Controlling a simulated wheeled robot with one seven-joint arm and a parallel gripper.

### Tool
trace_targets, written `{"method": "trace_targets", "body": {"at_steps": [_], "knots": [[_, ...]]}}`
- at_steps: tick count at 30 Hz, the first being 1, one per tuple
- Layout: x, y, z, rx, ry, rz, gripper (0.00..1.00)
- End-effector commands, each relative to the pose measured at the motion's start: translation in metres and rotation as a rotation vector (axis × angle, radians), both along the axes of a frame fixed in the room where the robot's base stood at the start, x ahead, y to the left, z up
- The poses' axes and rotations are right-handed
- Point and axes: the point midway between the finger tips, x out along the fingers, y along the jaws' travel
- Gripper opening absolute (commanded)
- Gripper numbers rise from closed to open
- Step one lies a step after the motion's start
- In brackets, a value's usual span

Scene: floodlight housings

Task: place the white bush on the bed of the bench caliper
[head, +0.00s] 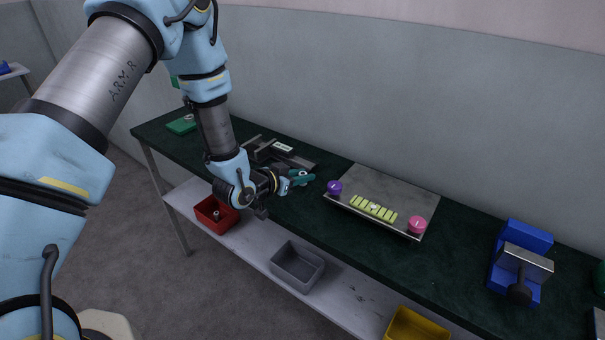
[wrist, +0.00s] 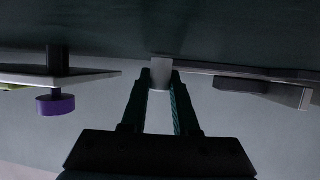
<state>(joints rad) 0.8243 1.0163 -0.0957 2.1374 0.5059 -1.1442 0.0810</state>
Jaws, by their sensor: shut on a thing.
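My gripper (head: 304,178) is shut on the white bush (wrist: 160,73), which shows pale between the two fingertips in the wrist view. The wrist view appears upside down, with the bench top along its upper edge. The bush is close to the bench top; I cannot tell whether it touches. In the head view I cannot make the bush out at the fingers. The bench caliper (head: 262,148), dark with a small pale display, lies on the bench just behind and left of my gripper. Part of it shows at the right of the wrist view (wrist: 292,95).
A metal plate (head: 398,190) with a purple knob (head: 334,187), a pink knob (head: 417,224) and yellow blocks stands right of my gripper. A blue vise (head: 527,240) is farther right. Red (head: 204,216), grey (head: 283,270) and yellow bins (head: 412,325) sit on the lower shelf.

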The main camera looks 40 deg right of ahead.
Motion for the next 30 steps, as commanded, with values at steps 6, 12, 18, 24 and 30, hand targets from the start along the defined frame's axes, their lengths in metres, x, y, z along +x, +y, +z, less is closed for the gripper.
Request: {"method": "trace_targets", "body": {"at_steps": [6, 12, 18, 24, 30], "knots": [[0.0001, -0.0001, -0.0008, -0.001, -0.001, 0.000, 0.00], [0.0002, 0.0000, -0.0043, -0.001, -0.001, 0.000, 0.30], [0.0001, 0.0000, -0.0035, 0.000, 0.000, 0.000, 0.53], [0.0001, 0.0000, -0.0035, 0.000, 0.000, 0.000, 0.58], [0.0000, -0.0001, 0.0018, -0.001, -0.001, 0.000, 0.58]]}}
